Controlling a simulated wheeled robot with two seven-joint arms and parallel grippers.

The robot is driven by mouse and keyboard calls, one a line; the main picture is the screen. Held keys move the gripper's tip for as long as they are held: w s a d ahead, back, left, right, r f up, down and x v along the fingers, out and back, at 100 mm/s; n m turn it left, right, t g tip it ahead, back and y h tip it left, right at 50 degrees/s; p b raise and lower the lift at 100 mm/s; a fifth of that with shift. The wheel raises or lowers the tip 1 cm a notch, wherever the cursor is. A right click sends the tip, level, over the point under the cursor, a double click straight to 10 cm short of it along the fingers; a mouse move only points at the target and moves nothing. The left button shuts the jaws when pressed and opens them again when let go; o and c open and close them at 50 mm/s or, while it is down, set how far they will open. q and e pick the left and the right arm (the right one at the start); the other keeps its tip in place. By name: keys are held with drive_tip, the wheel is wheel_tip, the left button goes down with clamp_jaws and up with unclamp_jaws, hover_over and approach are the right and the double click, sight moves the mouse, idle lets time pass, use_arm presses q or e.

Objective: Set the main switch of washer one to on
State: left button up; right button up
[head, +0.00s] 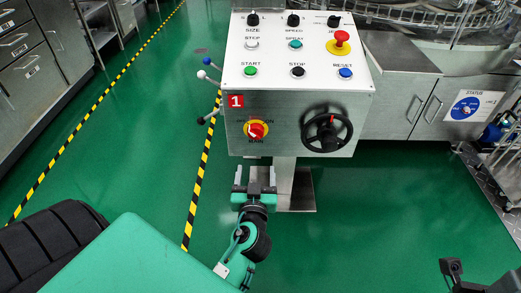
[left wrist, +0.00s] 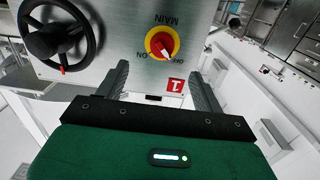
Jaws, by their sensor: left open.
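The main switch (head: 257,130) is a red knob on a yellow disc, low on the front of the panel marked 1. The left wrist view shows the switch (left wrist: 161,42) upside down, with ON, OFF and MAIN lettering. Its white mark appears to point toward OFF. My left gripper (head: 256,172) is open and empty, below the switch in the head view. In the left wrist view its two fingers (left wrist: 160,88) point at the panel, one on either side of the switch, apart from the knob.
A black handwheel (head: 327,130) with a red mark sits right of the switch. Above are buttons, knobs and a red emergency stop (head: 340,42). Several levers (head: 208,76) stick out at the panel's left. A metal post (head: 297,188) stands below. Green floor left is clear.

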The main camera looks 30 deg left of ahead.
sight(256, 137)
use_arm(q)
drive_tip(key=x, duration=0.9)
drive_tip(key=r+x, duration=0.1)
drive_tip(key=x, duration=0.3)
drive_tip(key=shift+w+a, duration=0.2)
drive_tip(key=shift+a, duration=0.25)
drive_tip(key=c, duration=1)
